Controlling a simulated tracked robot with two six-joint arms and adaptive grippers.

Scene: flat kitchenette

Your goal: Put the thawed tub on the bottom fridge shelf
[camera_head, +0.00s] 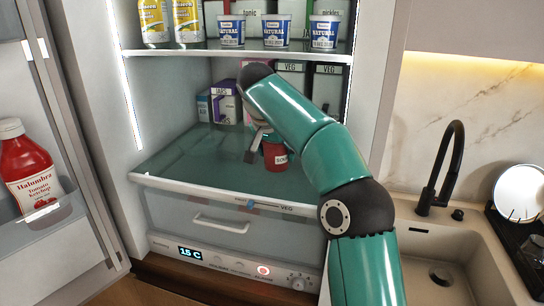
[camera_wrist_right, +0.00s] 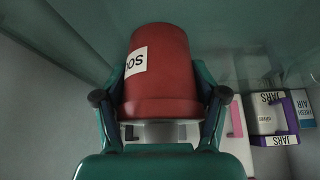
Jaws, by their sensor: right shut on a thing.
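The red tub (camera_head: 275,157) with a white label is inside the fridge, over the glass bottom shelf (camera_head: 185,160). My right gripper (camera_head: 260,142) reaches in from the right and is shut on the tub. In the right wrist view, the tub (camera_wrist_right: 160,75) sits between the two fingers of my right gripper (camera_wrist_right: 160,98), one on each side. The view is upside down, with the shelf glass at the top. I cannot tell whether the tub touches the shelf. My right arm hides part of the shelf. My left gripper is not in view.
Boxes stand at the back of the shelf, including a purple-and-white JARS box (camera_head: 226,103) and VEG boxes (camera_head: 327,90). White tubs (camera_head: 275,31) line the shelf above. The open door holds a ketchup bottle (camera_head: 28,170). The left front of the bottom shelf is clear.

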